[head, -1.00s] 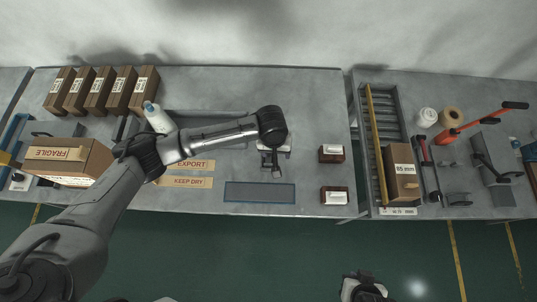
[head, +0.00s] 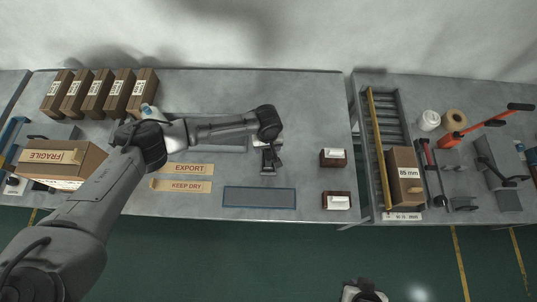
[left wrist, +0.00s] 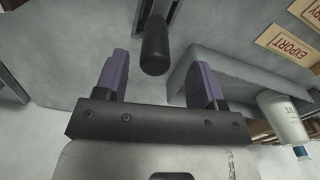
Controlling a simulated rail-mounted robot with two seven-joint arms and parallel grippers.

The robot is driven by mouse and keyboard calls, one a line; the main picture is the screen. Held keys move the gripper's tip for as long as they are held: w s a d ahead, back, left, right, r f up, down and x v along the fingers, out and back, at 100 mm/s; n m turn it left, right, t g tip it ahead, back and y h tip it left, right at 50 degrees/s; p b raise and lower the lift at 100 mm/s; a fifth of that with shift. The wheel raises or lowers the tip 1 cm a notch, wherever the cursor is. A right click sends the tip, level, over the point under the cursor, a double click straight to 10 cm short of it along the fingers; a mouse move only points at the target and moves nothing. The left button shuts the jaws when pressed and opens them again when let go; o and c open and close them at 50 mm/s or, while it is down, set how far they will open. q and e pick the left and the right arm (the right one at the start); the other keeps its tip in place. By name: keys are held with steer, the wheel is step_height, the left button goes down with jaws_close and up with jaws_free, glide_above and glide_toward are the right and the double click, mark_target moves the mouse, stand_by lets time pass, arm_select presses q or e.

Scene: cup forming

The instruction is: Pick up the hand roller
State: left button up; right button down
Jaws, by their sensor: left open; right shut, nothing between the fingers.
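A black rounded handle (left wrist: 155,48), which looks like the hand roller's, shows in the left wrist view, with a metal part running up from it out of frame. My left gripper (head: 269,166) is over the middle of the table, pointing down. In the left wrist view its two purple fingers (left wrist: 159,75) are open, one on each side of the handle's end, with gaps to it. In the head view the roller cannot be told apart from the gripper. My right gripper (head: 362,291) is at the bottom edge, partly cut off, away from the tables.
EXPORT (head: 187,169) and KEEP DRY (head: 181,186) stencils and a blue-edged plate (head: 259,197) lie near the front. A raised grey block (left wrist: 232,75) and a white bottle (left wrist: 284,120) are beside the gripper. Two small brown blocks (head: 333,158) (head: 337,200) stand right.

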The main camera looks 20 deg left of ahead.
mark_target(269, 156)
arm_select(q)
steer(key=shift+w+d+f, duration=0.1)
steer(key=shift+w+f, duration=0.05)
steer(key=shift+f, duration=1.2)
steer(key=shift+w+d+f, duration=0.1)
steer(key=shift+f, duration=1.2)
steer(key=shift+a, duration=0.1)
jaws_close()
steer(key=shift+r, duration=0.1)
